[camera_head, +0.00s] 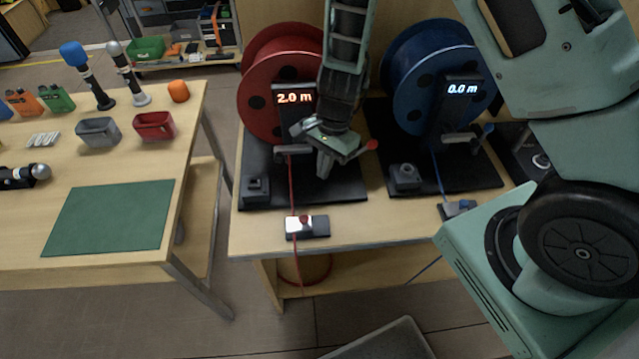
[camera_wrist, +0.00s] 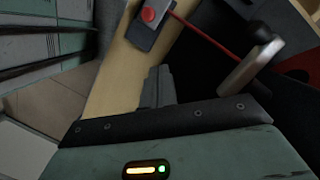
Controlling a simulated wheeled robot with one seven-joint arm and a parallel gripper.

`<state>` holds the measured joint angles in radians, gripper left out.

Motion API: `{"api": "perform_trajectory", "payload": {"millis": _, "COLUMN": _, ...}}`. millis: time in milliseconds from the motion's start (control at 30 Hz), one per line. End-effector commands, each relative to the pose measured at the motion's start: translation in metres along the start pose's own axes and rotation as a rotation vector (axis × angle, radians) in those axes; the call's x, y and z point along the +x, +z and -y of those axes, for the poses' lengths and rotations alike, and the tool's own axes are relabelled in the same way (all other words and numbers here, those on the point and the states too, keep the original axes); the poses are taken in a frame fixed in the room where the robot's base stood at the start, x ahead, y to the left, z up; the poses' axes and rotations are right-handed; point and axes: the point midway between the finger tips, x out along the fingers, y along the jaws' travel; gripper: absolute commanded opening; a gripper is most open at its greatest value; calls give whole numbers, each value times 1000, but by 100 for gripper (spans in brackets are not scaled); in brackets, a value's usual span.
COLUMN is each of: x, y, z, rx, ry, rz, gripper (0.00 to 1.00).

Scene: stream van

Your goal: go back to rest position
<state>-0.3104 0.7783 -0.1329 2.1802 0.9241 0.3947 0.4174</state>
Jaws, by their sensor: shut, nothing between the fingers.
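My gripper (camera_head: 325,165) hangs in front of the red cable reel (camera_head: 265,85), fingers pointing down, above the reel's black base. Its closed fingers (camera_wrist: 157,88) show in the wrist view with nothing between them. The reel's display reads 2.0 m, and its crank (camera_head: 300,150) is close beside the gripper; I cannot tell if they touch. A red cable (camera_head: 291,190) runs from the reel through a small block with a red button (camera_head: 307,227), then over the table's front edge. The button block also shows in the wrist view (camera_wrist: 150,20).
The blue cable reel (camera_head: 425,75), reading 0.0 m, stands to the right with its own crank. A left table (camera_head: 110,160) holds microphones, a green mat (camera_head: 110,217), grey and red bins and battery packs. A gap of floor separates the tables. Shelves stand at the back left.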

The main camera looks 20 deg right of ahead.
Motion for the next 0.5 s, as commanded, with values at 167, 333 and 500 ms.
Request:
{"api": "perform_trajectory", "payload": {"millis": 167, "x": -22, "y": 1, "z": 0, "rx": -2, "ry": -1, "rz": -1, "gripper": 0}}
{"api": "perform_trajectory", "payload": {"millis": 333, "x": -28, "y": 0, "z": 0, "rx": -1, "ry": 1, "rz": 0, "gripper": 0}}
{"api": "perform_trajectory", "payload": {"millis": 500, "x": -29, "y": 2, "z": 0, "rx": -7, "ry": 0, "rz": 2, "gripper": 0}}
